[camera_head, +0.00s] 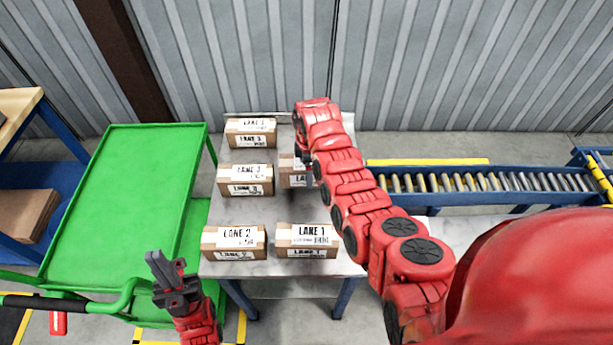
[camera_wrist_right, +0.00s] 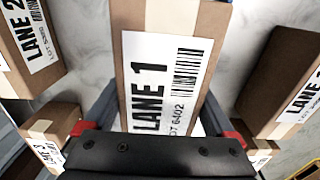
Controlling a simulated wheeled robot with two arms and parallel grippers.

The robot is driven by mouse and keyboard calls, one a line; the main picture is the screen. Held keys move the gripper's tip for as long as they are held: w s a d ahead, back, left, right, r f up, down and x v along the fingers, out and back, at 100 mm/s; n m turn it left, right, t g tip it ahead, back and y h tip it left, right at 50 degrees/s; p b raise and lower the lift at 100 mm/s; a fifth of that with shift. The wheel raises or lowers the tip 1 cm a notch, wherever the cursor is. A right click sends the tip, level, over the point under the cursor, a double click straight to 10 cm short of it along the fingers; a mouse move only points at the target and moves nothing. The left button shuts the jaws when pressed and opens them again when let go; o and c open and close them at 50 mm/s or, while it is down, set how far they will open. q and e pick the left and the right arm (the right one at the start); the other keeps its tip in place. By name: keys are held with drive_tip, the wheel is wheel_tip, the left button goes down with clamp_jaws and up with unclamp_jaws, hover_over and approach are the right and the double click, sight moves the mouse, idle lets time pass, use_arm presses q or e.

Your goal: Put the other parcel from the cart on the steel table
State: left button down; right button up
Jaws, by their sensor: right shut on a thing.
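My right gripper (camera_wrist_right: 158,97) is shut on a brown parcel labelled LANE 1 (camera_wrist_right: 165,35), with one finger along each side. In the head view this parcel (camera_head: 292,180) is at the middle right of the steel table (camera_head: 215,207), partly hidden by my right arm. I cannot tell whether it touches the tabletop. The green cart (camera_head: 125,195) stands left of the table, and its visible top is bare. My left gripper (camera_head: 168,275) is open and empty, low in front of the cart and table.
A roller conveyor (camera_head: 480,182) stands to the right. A blue rack (camera_head: 60,185) stands at far left.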

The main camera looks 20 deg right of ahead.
drive_tip(key=shift+s+f+p, duration=0.1)
drive_tip(key=shift+f+p, duration=0.25)
drive_tip(key=shift+f, duration=1.75)
drive_tip(key=shift+f, duration=0.2)
drive_tip(key=o, duration=1.5)
drive_tip(key=shift+r, duration=0.1)
